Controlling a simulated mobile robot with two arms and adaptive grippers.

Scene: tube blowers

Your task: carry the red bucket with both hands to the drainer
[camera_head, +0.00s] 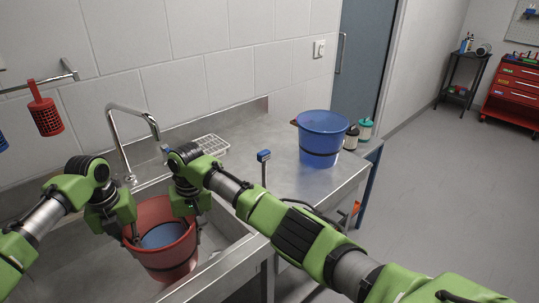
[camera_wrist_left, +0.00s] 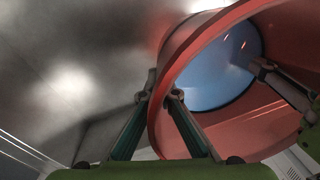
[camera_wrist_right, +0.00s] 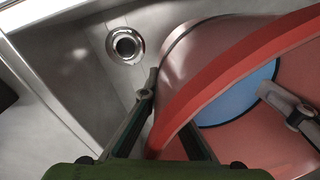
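The red bucket (camera_head: 172,262) sits upright low in the steel sink, with blue liquid or a blue bottom inside. It also shows in the left wrist view (camera_wrist_left: 262,135) and right wrist view (camera_wrist_right: 190,70). My left gripper (camera_head: 127,240) is at the bucket's left rim and my right gripper (camera_head: 194,222) at its right rim. In each wrist view the fingers straddle the rim, one outside and one inside, and look closed on the wall. The fingertip contact is partly hidden. A round drain hole (camera_wrist_right: 125,45) shows in the sink floor. No object is clearly identifiable as the drainer.
A white rack (camera_head: 212,145) lies on the steel counter (camera_head: 285,185) behind the sink. A blue bucket (camera_head: 321,140) stands at the counter's right end. A curved faucet (camera_head: 125,115) rises behind the sink. The floor to the right is open.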

